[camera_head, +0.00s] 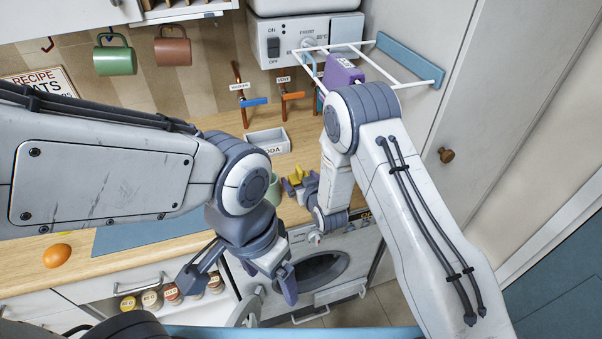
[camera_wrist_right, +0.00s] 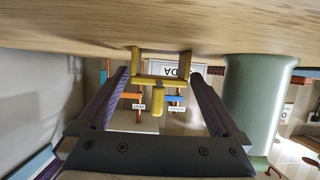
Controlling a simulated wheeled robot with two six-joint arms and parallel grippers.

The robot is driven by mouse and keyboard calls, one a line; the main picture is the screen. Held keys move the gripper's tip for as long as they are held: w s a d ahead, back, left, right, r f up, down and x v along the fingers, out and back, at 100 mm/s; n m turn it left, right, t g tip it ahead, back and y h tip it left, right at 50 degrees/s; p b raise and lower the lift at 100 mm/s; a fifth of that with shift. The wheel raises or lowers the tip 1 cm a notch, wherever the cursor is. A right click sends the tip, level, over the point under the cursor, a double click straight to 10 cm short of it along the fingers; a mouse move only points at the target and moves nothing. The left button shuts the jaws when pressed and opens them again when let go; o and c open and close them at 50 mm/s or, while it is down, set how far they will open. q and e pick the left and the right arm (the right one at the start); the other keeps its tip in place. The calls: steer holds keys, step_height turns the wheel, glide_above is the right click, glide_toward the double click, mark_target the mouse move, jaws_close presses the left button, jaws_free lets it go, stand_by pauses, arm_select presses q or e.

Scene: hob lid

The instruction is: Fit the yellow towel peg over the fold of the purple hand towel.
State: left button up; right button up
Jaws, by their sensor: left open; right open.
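The yellow towel peg (camera_head: 296,176) is on the wooden counter near its front edge. In the right wrist view, where the counter appears at the top, the peg (camera_wrist_right: 160,83) shows between my open fingertips, with a gap on both sides. My right gripper (camera_head: 298,187) is open at the peg, partly hidden by its own arm in the head view. It also shows in the right wrist view (camera_wrist_right: 161,75). The purple hand towel (camera_head: 342,72) hangs folded on the wall rack, its lower part hidden by my right arm. My left gripper (camera_head: 238,284) is open and empty before the cabinets.
A green mug (camera_wrist_right: 260,105) stands close beside my right gripper. A SODA box (camera_head: 267,141) stands behind the peg. The white towel rack (camera_head: 400,72) projects from its blue wall plate. Two pipes with blue and orange valve handles (camera_head: 254,102) are on the wall.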

steer(key=shift+w+a+f, duration=0.15)
steer(key=shift+w+f, duration=0.1)
steer(key=shift+w, duration=0.15)
steer(key=c, duration=1.2)
